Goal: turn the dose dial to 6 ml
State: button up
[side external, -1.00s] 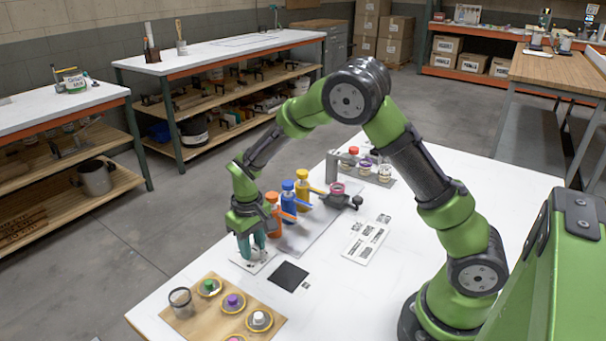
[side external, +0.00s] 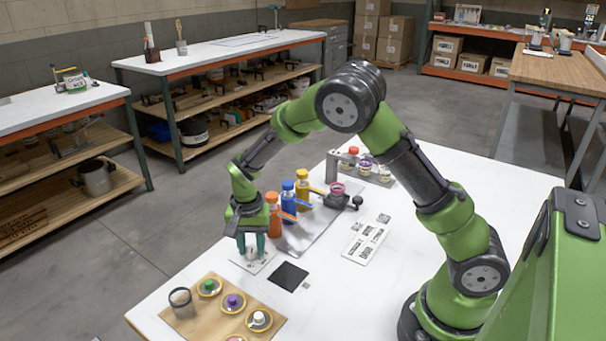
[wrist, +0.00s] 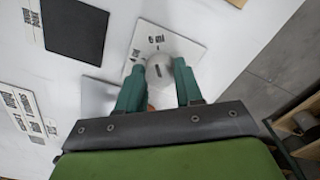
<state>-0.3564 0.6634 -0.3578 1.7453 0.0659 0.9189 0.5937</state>
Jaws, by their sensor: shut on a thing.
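The dose dial (wrist: 160,75) is a light grey round knob on a small white plate (wrist: 147,41) with printed markings; in the wrist view it sits between my two fingers. My gripper (wrist: 158,80) has its teal fingers closed on the dial's two sides. In the side view my gripper (side external: 251,257) points straight down over the same plate (side external: 238,262), at the left edge of the table. The dial is mostly hidden there by the fingers. The markings are too small and angled to read a setting.
A black mat (side external: 288,275) lies to the right of the plate. A wooden board (side external: 205,318) with coloured-knob pots and a glass cup (side external: 181,302) is in front.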

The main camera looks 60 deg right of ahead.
aim_at(252, 249)
jog(key=shift+m, duration=0.6)
jog(key=o, duration=1)
jog(key=shift+o, duration=0.2)
jog(key=shift+r, duration=0.1)
notch_tip(252, 249, up, 17)
